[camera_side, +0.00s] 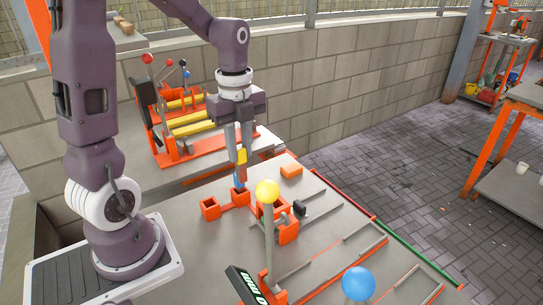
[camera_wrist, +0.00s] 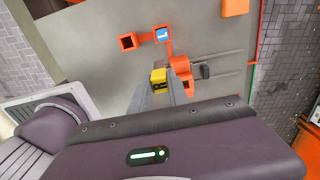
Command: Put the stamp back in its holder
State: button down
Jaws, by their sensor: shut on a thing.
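My gripper (camera_side: 240,160) points down and is shut on a small yellow block (camera_side: 241,156), which looks like the stamp. In the wrist view the yellow block (camera_wrist: 158,76) shows between my fingertips (camera_wrist: 160,84), with dark marks on its near side. Two orange square holders are joined side by side on the table. The left holder (camera_side: 210,208) is empty, and so it looks in the wrist view (camera_wrist: 128,41). The right holder (camera_side: 241,197) has a blue thing (camera_wrist: 162,34) in it. In the side view my gripper is above the right holder. The gap is hard to judge.
An orange machine (camera_side: 287,230) with a yellow ball knob (camera_side: 267,191) on its lever stands close to the right of the holders. An orange block (camera_side: 291,170) lies behind it. A blue ball (camera_side: 358,284) is at the front. The orange rack (camera_side: 180,125) stands behind on another table.

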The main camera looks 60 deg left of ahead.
jog(key=s+a+f, duration=0.2)
jog(key=s+a, duration=0.3)
jog(key=s, duration=0.2)
jog(key=shift+s+a, duration=0.15)
jog(key=shift+f, duration=2.7)
jog(key=shift+f, duration=2.15)
jog(key=c, duration=1.2)
grip_release()
jog(key=shift+o, duration=0.2)
